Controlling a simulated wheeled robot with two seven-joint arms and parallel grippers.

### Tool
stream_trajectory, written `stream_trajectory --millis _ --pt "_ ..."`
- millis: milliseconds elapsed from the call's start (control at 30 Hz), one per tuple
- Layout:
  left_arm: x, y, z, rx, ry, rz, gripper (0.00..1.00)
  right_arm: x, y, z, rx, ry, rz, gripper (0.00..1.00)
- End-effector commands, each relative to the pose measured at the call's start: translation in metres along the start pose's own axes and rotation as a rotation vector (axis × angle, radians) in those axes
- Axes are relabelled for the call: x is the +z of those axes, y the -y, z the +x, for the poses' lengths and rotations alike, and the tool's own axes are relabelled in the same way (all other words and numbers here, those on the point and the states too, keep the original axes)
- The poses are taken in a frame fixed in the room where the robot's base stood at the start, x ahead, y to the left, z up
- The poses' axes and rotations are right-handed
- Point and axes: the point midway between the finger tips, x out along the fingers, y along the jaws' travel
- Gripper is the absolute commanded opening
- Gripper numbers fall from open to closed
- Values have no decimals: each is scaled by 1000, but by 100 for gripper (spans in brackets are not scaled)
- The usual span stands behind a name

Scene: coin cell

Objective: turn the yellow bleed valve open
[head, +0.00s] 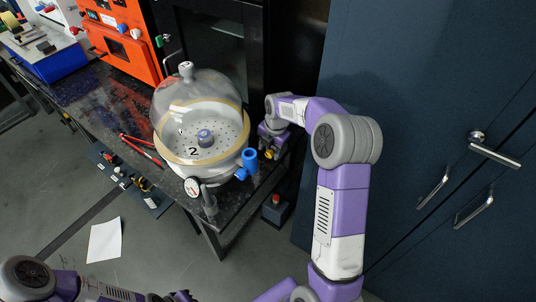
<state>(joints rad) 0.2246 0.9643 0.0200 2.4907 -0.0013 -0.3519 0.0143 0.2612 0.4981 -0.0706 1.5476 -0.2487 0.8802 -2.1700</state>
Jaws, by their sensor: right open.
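A clear glass bell jar (190,98) with a knob on top stands over a pale perforated plate with a tan rim, on the dark bench. A small yellow patch (267,156) at the right of the jar, by my right gripper, may be the yellow bleed valve; it is mostly hidden and too small to make out. My right gripper (268,146) is open, low beside the jar's right side. I cannot tell whether it touches the valve. Part of my left arm lies along the bottom left edge; its fingers cannot be made out.
A blue fitting (247,164) and a round gauge (193,187) sit at the jar's front. Red-handled tools (142,150) lie on the bench (100,104) to the left. An orange cabinet (120,40) stands behind. Dark blue cupboards (420,100) close off the right. A paper sheet (104,240) lies on the floor.

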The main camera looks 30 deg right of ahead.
Motion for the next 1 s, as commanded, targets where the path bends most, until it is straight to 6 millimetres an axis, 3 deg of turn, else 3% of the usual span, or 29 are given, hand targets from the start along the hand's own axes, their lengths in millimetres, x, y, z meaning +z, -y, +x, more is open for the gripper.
stream_trajectory --millis 200,500,867,1000 --pt "0 3 7 0 0 0 0 0 0 21 0 0 0 58" --pt "0 3 6 0 0 0 0 0 0 22 1 0 0 56" --pt "0 3 7 0 0 0 0 0 0 22 0 0 0 2" --pt "0 4 11 0 0 0 0 0 1 23 18 -1 2 2"
